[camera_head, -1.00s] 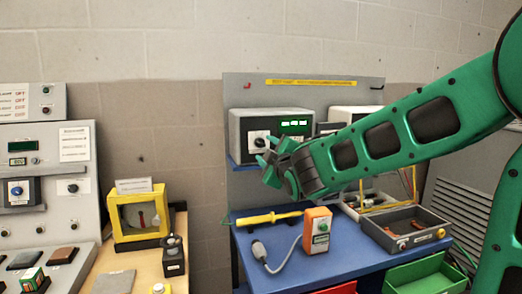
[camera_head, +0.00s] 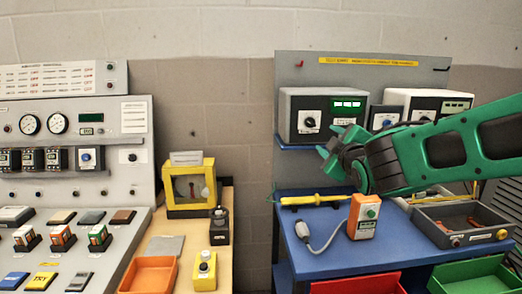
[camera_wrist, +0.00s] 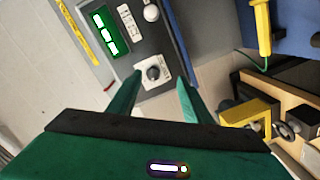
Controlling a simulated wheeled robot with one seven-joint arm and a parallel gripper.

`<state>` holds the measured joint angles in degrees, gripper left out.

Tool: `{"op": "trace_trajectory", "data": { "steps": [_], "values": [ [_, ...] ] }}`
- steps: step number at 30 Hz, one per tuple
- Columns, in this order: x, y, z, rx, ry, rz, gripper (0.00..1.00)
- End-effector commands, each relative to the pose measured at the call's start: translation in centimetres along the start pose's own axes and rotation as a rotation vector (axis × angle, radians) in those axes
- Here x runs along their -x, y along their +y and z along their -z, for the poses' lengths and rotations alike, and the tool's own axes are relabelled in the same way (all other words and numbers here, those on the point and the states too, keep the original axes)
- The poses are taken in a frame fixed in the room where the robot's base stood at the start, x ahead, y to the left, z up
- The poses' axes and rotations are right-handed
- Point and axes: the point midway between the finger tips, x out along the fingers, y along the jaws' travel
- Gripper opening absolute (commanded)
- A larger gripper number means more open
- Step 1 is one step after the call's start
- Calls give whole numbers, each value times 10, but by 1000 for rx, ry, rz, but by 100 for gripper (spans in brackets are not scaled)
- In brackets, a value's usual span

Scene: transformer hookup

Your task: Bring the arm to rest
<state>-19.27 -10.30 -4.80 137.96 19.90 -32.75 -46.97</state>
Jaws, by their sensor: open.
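My gripper (camera_head: 328,142) is in front of the blue workbench's shelf, near the white-and-grey power unit (camera_head: 302,98) with a green display and a dark knob. I cannot tell the exact gap to the unit. My arm reaches in from the right edge and hides part of the bench and the devices behind it.
A grey tray (camera_head: 450,232) stands right. To the left are a yellow-framed box (camera_head: 190,210), an orange bin (camera_head: 150,274) and a control console (camera_head: 70,158).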

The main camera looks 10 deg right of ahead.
Motion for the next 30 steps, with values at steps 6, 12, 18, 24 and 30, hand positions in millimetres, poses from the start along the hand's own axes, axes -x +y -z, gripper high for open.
{"op": "trace_trajectory", "data": {
  "steps": [6, 12, 18, 24, 30],
  "values": [
    [37, -13, -113, -240, -325, 144, 45],
    [113, -41, -207, -528, -683, 260, 45],
    [214, -75, -262, -826, -1047, 336, 45],
    [311, -104, -274, -1080, -1375, 382, 45],
    [363, -119, -267, -1205, -1554, 405, 45]
  ]
}}
